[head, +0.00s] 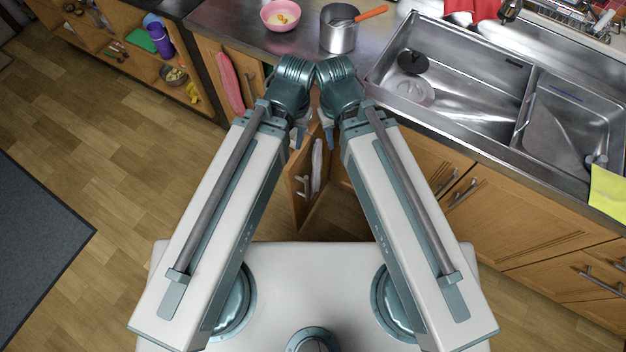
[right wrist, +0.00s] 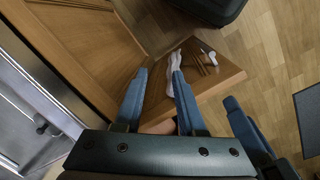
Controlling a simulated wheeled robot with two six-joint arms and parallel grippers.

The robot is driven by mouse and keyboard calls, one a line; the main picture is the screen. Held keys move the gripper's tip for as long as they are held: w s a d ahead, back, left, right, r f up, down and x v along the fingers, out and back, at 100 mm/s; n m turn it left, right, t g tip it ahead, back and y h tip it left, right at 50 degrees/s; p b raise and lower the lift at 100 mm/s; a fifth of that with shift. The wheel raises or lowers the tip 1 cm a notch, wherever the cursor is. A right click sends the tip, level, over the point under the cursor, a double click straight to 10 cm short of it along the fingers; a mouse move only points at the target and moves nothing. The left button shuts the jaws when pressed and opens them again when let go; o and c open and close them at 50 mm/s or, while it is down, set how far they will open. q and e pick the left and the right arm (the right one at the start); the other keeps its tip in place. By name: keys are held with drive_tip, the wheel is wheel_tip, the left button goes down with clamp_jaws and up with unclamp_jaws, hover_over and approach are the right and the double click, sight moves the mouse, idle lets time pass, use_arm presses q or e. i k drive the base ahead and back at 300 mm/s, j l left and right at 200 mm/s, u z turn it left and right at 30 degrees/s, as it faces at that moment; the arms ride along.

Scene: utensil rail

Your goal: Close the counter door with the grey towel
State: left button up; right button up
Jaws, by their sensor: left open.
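The counter door (head: 303,190) stands open, swung out from the counter between my arms. The grey towel (head: 317,160) hangs on it beside a metal handle. In the right wrist view the open door (right wrist: 222,76) shows beyond the fingers, with the pale towel (right wrist: 175,68) on it. My left gripper (head: 300,138) is open, low over the door's counter side, partly hidden by its wrist. My right gripper (right wrist: 158,73) has its two blue fingers apart with nothing held between them. The towel lines up with its right finger; I cannot tell if they touch.
A pink towel (head: 230,82) hangs on the cabinet door to the left. The counter above carries a pink bowl (head: 280,15), a pot (head: 339,32) and a sink (head: 455,68). Open shelves (head: 135,50) stand at the upper left.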

sight(306, 173)
drive_tip(key=k+l+u, duration=0.2)
drive_tip(key=k, duration=0.9)
